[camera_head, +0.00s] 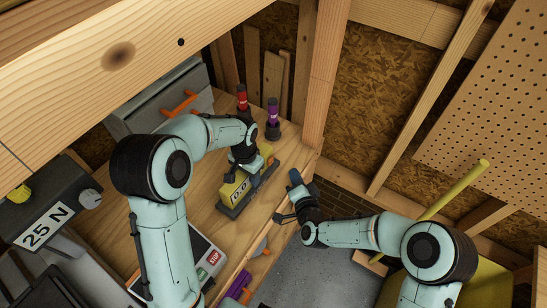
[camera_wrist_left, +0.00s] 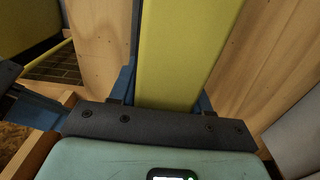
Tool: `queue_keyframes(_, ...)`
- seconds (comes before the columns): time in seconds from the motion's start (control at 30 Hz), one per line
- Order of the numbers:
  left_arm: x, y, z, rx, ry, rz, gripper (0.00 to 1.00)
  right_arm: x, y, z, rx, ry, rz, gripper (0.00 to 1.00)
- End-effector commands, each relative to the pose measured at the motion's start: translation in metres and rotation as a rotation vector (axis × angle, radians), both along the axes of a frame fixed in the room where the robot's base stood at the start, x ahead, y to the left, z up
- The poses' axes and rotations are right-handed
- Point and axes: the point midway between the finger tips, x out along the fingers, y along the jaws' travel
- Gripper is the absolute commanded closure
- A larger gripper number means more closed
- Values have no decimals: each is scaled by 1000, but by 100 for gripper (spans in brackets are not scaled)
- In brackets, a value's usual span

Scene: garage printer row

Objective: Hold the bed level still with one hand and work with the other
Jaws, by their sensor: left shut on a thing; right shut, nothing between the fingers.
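The bed level (camera_head: 234,190) is a yellow block with a "0.0" display on a dark grey base, standing on the wooden bench. My left gripper (camera_head: 248,165) comes down over it from above and is shut on its yellow body. In the left wrist view the yellow body (camera_wrist_left: 185,50) fills the space between the blue fingers, which hide part of its sides. My right gripper (camera_head: 287,203) is shut and empty, off the front edge of the bench, to the right of the level and apart from it.
A red-topped cylinder (camera_head: 242,98) and a purple one (camera_head: 273,120) stand behind the level. A grey box with an orange handle (camera_head: 179,104) is at the back left. A "25 N" device (camera_head: 45,228) and a panel marked STOP (camera_head: 205,267) lie left and front. Bare bench (camera_head: 215,232) lies before the level.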

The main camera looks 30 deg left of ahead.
Motion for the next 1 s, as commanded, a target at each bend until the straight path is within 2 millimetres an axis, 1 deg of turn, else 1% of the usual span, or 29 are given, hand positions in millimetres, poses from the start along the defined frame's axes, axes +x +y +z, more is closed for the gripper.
queue_keyframes(0.03, 0, 0, 0, 0, -1, 0, 91, 0, 0, 0, 0, 0, 0, 100)
queue_keyframes(0.07, 0, 0, 0, 0, -1, 0, 50, 0, 0, 0, 0, 0, 0, 100)
queue_keyframes(0.1, 0, 0, 0, 0, -1, 0, 37, 0, 0, 0, 0, 0, 0, 100)
queue_keyframes(0.13, 0, 0, 0, 0, -1, 0, 27, 0, 0, 0, 0, 0, 0, 100)
queue_keyframes(0.17, 0, 0, 0, 0, -1, 0, 23, 0, 0, 0, 0, 0, 0, 100)
queue_keyframes(0.43, 0, 0, 1, 0, -1, 0, 23, 0, 0, 0, 0, 0, 0, 100)
queue_keyframes(0.57, 1, 0, 10, 1, -4, 0, 23, 0, 0, 0, 0, 0, 0, 100)
queue_keyframes(0.67, 1, 0, 26, 0, -6, 0, 23, 0, 0, 0, 0, 0, 0, 100)
queue_keyframes(0.9, 1, 0, 78, 0, -7, 1, 23, 0, 0, 0, 0, 0, 0, 100)
queue_keyframes(1.0, 1, 0, 96, 0, -7, 0, 23, 0, 0, 0, 0, 0, 0, 100)
